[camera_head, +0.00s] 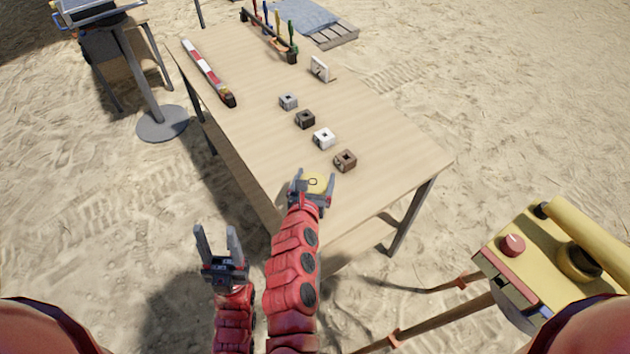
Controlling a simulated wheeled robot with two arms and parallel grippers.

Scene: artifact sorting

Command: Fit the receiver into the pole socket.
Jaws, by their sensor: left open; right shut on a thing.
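My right gripper (311,190) is shut on a yellow rounded thing (316,181) with a dark ring on top, which may be the receiver. It is over the near end of the table. The fingers hide part of it, and I cannot tell whether it touches the tabletop. My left gripper (218,240) is open and empty, in front of the table over the sand. A red-and-white pole (206,70) with a dark end lies along the table's left edge. I cannot tell which thing is the pole socket.
Several small blocks with holes, including a brown one (345,160) and a white one (324,138), stand in a row on the table (390,150). A tool rack (270,38) is at the far end. A yellow instrument on legs (550,250) stands at right.

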